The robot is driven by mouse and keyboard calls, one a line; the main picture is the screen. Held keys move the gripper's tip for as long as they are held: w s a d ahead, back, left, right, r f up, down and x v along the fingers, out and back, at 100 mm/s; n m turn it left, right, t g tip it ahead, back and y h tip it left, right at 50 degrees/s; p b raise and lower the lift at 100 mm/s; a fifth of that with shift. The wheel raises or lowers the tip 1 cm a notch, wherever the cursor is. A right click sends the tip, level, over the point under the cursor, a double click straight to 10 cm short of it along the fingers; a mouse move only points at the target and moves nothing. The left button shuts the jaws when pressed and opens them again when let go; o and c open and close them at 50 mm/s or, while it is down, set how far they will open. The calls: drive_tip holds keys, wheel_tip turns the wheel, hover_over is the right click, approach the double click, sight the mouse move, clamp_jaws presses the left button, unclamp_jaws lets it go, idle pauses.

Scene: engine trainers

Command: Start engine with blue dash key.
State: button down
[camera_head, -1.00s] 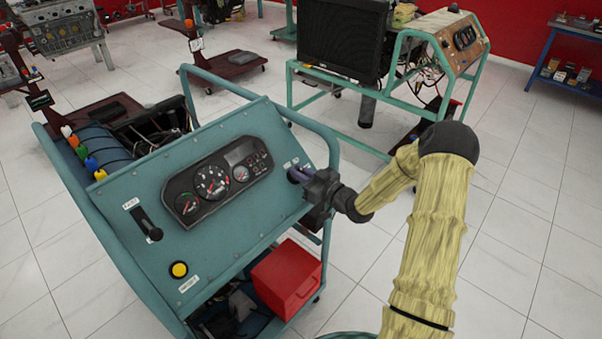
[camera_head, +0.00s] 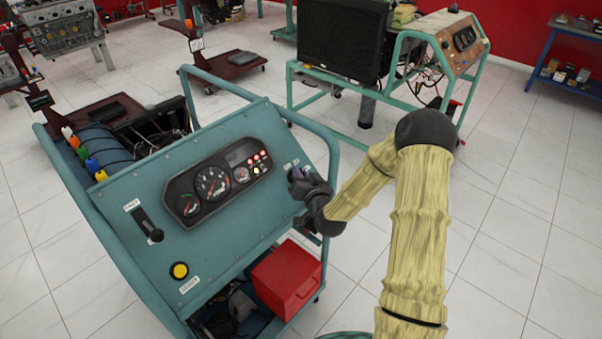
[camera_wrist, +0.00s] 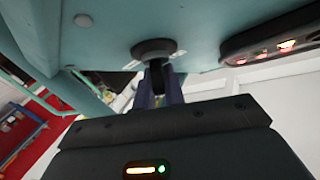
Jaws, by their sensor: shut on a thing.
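The teal-blue dash panel (camera_head: 135,180) of the engine trainer stands at the left in the head view. Its gauge cluster (camera_head: 212,184) has several red lamps and a yellowish one lit at its right end; lit lamps also show in the wrist view. My gripper (camera_head: 296,181) is at the panel's right upper part. In the wrist view its bluish fingers are shut on a dark key (camera_wrist: 156,76) at the round black ignition switch (camera_wrist: 154,49). The gripper hides the key in the head view.
A black lever (camera_head: 147,224) and a yellow button (camera_head: 180,271) are on the panel's left part. A red box (camera_head: 287,281) sits low in the frame. Another trainer with a radiator (camera_head: 342,42) stands behind. The tiled floor at right is clear.

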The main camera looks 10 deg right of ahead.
drive_tip(key=m+g+h+p, duration=0.1)
drive_tip(key=m+h, duration=0.1)
drive_tip(key=m+g+h+p, duration=0.1)
drive_tip(key=m+h, duration=0.1)
drive_tip(key=m, duration=0.1)
drive_tip(key=shift+r+m, duration=0.1)
drive_tip(key=shift+m, duration=0.2)
drive_tip(key=shift+m+g+h+p, duration=0.85)
drive_tip(key=shift+m+g+h, duration=0.2)
drive_tip(key=shift+m, duration=0.65)
drive_tip(key=shift+d, duration=0.1)
drive_tip(key=c, duration=1.5)
unclamp_jaws()
drive_tip(key=shift+s, duration=0.1)
